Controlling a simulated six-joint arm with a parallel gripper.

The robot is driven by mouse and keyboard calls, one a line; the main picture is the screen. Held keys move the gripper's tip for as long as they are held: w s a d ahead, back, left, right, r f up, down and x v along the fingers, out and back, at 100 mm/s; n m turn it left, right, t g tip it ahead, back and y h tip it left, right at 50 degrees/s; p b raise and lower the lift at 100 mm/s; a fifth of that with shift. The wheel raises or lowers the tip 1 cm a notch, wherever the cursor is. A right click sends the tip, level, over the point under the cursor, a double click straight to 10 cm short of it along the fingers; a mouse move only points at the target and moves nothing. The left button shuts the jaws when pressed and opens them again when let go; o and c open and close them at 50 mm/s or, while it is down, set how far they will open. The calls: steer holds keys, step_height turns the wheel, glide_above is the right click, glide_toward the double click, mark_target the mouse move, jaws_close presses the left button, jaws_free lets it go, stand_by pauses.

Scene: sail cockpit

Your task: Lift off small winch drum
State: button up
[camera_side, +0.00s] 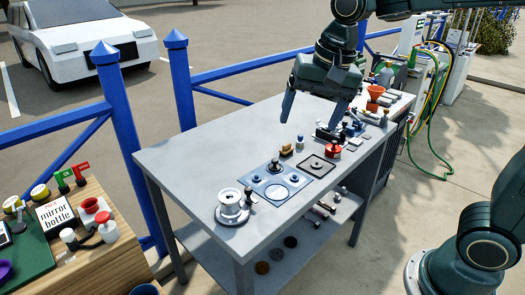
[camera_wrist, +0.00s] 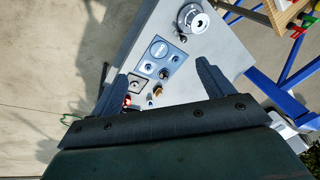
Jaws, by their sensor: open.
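The small winch drum (camera_side: 231,202) is a silver, flanged cylinder on a round base at the near left end of the grey bench (camera_side: 190,150). It stands upright with nothing gripping it. In the wrist view the drum (camera_wrist: 192,18) shows from above near the top edge, beyond my fingertips. My gripper (camera_side: 310,119) is open and empty. It hangs above the far half of the bench, well away from the drum. In the wrist view its two fingers (camera_wrist: 162,72) are spread wide, with bench items far below between them.
A blue panel (camera_side: 262,181) with round recesses lies beside the drum, and a dark square tray (camera_side: 316,166) lies next to it. A red round part (camera_side: 333,151) and several small tools crowd the bench's far end. The bench's left side is clear. Blue railings (camera_side: 122,110) run behind.

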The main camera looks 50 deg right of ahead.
steer(key=w+a+f+m+g, duration=0.1)
steer(key=w+a+f+m, duration=0.3)
steer(key=w+f, duration=0.2)
steer(key=w+a+f+m+g, duration=0.2)
steer(key=w+a+f+m, duration=0.3)
steer(key=w, duration=0.5)
steer(key=shift+w+f+m, duration=0.25)
steer(key=shift+f+m, duration=0.05)
steer(key=shift+f, duration=0.05)
steer(key=shift+f, duration=0.1)
glide_above(230, 197)
steer(key=shift+w+f, duration=0.2)
steer(key=shift+f, duration=4)
steer(key=shift+f, duration=0.15)
steer(key=shift+s+f, duration=0.15)
steer(key=shift+f, duration=2.3)
steer(key=c, duration=1.2)
